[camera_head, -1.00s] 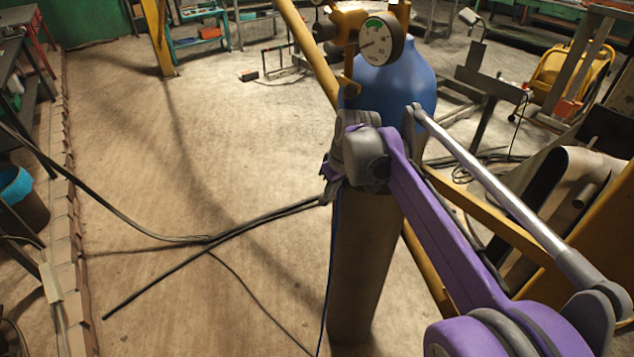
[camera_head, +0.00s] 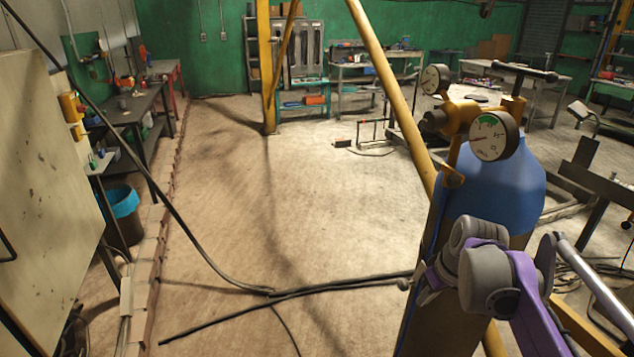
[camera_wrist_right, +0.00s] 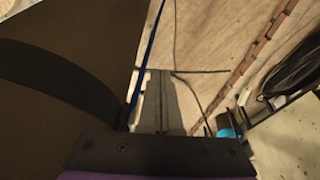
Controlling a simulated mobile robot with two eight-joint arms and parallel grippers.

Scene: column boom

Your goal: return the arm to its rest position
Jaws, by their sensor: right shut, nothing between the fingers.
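My right arm, purple and grey (camera_head: 515,290), comes in from the lower right in the head view. Its wrist bends in front of a tall gas cylinder with a blue top (camera_head: 500,190). My right gripper (camera_head: 412,284) shows small at the left of the wrist and is partly hidden by it. In the right wrist view the fingers (camera_wrist_right: 155,85) lie together, shut and empty, with the cylinder's brown side (camera_wrist_right: 50,100) close on the left. I cannot tell whether the gripper touches the cylinder. My left gripper is out of view.
Gauges (camera_head: 493,136) and a yellow valve top the cylinder. A slanted yellow pole (camera_head: 385,80) stands behind it. Black cables (camera_head: 300,290) cross the floor. A blue-lined bin (camera_head: 122,215) and workbench (camera_head: 130,110) stand left.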

